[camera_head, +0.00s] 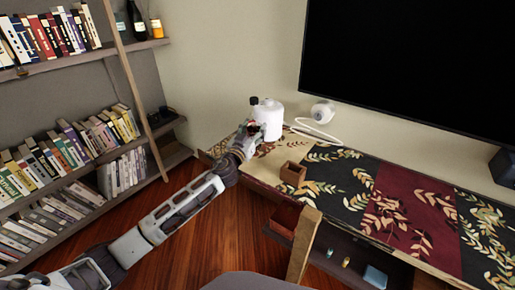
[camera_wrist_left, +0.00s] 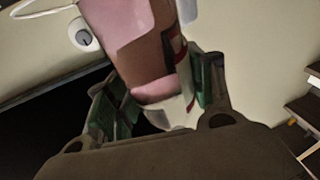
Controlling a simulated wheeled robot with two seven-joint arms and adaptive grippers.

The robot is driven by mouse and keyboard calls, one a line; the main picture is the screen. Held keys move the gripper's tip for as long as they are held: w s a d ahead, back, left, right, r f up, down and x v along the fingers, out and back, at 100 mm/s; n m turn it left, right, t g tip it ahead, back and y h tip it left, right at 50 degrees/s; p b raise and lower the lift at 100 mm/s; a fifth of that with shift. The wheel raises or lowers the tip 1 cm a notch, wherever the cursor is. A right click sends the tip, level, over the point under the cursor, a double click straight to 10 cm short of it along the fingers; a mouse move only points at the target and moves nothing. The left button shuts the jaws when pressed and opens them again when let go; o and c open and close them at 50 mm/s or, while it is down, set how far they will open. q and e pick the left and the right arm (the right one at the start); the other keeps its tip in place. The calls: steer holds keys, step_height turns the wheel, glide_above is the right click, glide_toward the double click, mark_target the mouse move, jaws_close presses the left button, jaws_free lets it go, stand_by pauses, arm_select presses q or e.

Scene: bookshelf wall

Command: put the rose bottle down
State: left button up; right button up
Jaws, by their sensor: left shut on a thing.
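The rose bottle (camera_wrist_left: 135,45) is a pink body between the two fingers of my left gripper (camera_wrist_left: 160,92) in the left wrist view. The gripper is shut on it. In the head view my left gripper (camera_head: 252,128) is at the far left end of the patterned console top (camera_head: 340,180). A white rounded container (camera_head: 269,118) shows right behind the gripper there, with a small dark cap beside it. The gripper hides most of the bottle in the head view, and I cannot tell whether its base touches the top.
A small brown box (camera_head: 293,174) stands on the console, with a white round device (camera_head: 322,112) and its cable behind. A large black screen (camera_head: 410,60) hangs above. Bookshelves (camera_head: 75,150) fill the left. The console's middle and right are clear.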

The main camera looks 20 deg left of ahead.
arm_select(q)
steer(key=shift+f+b, duration=0.5)
steer(key=shift+f, duration=1)
arm_select(e)
steer(key=shift+a+r, duration=0.15)
steer(key=shift+r, duration=0.85)
arm_select(q)
steer(key=shift+f+b, duration=0.35)
steer(key=shift+f, duration=0.25)
steer(key=shift+f+b, duration=0.4)
steer(key=shift+f, duration=1.1)
steer(key=shift+b, duration=0.3)
arm_select(e)
steer(key=shift+w+a+f+t+y, duration=0.1)
steer(key=shift+a+f+t+y, duration=0.2)
steer(key=shift+a+f+t, duration=0.2)
